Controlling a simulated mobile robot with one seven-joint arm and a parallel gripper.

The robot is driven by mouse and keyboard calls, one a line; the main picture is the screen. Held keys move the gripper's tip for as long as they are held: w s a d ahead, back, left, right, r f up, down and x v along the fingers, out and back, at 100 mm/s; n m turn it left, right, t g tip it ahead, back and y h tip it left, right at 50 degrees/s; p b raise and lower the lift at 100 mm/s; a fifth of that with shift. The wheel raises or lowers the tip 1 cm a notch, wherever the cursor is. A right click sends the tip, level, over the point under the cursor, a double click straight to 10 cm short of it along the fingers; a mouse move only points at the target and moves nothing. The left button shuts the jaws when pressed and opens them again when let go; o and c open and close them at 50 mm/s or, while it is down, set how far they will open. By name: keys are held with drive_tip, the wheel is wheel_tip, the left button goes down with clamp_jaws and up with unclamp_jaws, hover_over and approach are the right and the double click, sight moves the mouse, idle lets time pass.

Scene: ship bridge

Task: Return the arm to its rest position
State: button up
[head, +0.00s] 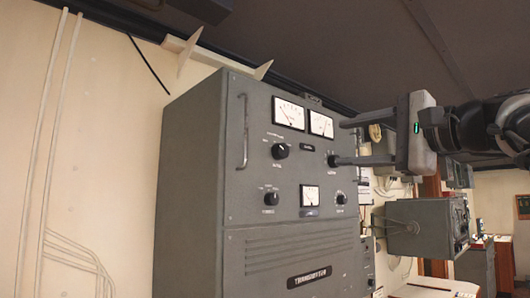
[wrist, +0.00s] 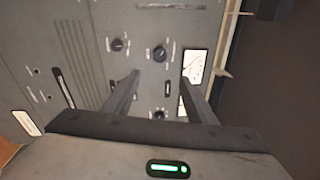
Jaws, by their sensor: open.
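My gripper (head: 337,142) reaches in from the right in the head view, its two fingers apart and empty. It points at the right part of the front panel of a grey transmitter cabinet (head: 195,170). The lower finger's tip overlaps a black knob (head: 334,160) in the picture; I cannot tell whether they touch. In the wrist view the open fingers (wrist: 162,88) face the cabinet's panel (wrist: 75,50), with a black knob (wrist: 159,53) beyond the gap and a white meter (wrist: 194,68) by the right finger.
The cabinet's panel has a vertical metal handle (head: 243,131) and several meters and knobs. A smaller grey box (head: 421,226) with cables stands behind at the right. White pipes (head: 52,130) run along the wall at the left. A dark ceiling (head: 360,50) is above.

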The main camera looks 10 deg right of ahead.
drive_tip(key=shift+w, duration=0.1)
drive_tip(key=w+a+f+n+g+h+p, duration=0.1)
drive_tip(key=w+f+g+h+p, duration=0.1)
drive_tip(key=f, duration=1)
drive_tip(key=w+a+f+n+g+h+p, duration=0.1)
drive_tip(key=w+a+f+g+h, duration=0.15)
drive_tip(key=f, duration=0.95)
drive_tip(key=s+a+f+n+g+h+p, duration=0.2)
drive_tip(key=s+f+n, duration=0.3)
drive_tip(key=s+f, duration=0.3)
drive_tip(key=s+a+f+n+g+h+p, duration=0.3)
drive_tip(key=s+f+n, duration=0.3)
drive_tip(key=s, duration=0.9)
wheel_tip(320, 180, down, 4)
drive_tip(key=shift+a+r+g+p, duration=0.25)
drive_tip(key=shift+a+g+p, duration=0.1)
drive_tip(key=shift+g+p, duration=0.2)
